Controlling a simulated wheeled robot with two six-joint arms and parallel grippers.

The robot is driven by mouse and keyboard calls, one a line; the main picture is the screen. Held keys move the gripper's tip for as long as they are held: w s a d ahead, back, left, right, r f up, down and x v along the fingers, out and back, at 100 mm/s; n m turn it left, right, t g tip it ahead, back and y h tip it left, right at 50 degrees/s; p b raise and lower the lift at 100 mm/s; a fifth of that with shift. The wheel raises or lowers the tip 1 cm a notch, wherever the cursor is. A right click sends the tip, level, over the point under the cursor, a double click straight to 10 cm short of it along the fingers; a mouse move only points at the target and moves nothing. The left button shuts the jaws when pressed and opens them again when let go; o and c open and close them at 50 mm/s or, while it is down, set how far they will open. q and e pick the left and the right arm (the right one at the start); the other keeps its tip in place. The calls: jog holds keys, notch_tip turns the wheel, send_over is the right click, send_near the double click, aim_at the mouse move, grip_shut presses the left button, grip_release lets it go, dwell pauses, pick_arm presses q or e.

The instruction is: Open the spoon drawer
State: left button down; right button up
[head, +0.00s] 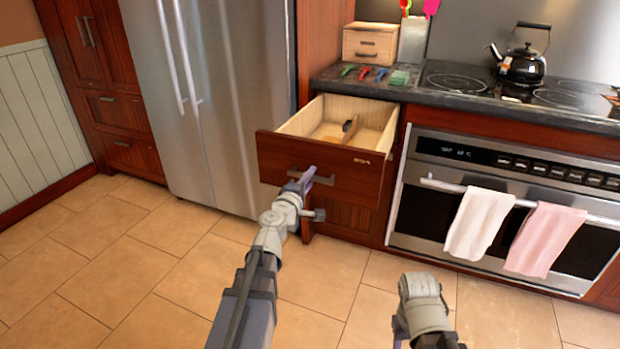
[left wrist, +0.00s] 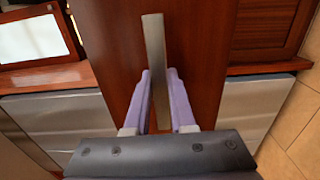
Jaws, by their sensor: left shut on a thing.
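The wooden spoon drawer (head: 268,156) stands pulled out from the cabinet left of the oven. Its light wooden inside and a divider show; a small brown item lies inside, too small to name. My left gripper (head: 308,179) is at the drawer front, shut on the dark bar handle (head: 290,172). In the left wrist view, the handle (left wrist: 154,55) runs between the purple fingers of my left gripper (left wrist: 160,85), in front of the reddish wood drawer front (left wrist: 105,35). My right arm shows at the bottom of the head view, but its gripper cannot be seen.
A steel fridge (head: 220,90) stands left of the drawer. The oven (head: 500,200), with two towels (head: 478,222) on its bar, is to the right. A kettle (head: 522,65) and small coloured items (head: 364,73) are on the counter. The tiled floor in front is clear.

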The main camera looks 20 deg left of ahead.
pick_arm(q)
jog(key=c, duration=0.8)
grip_release()
jog(key=shift+o, duration=0.2)
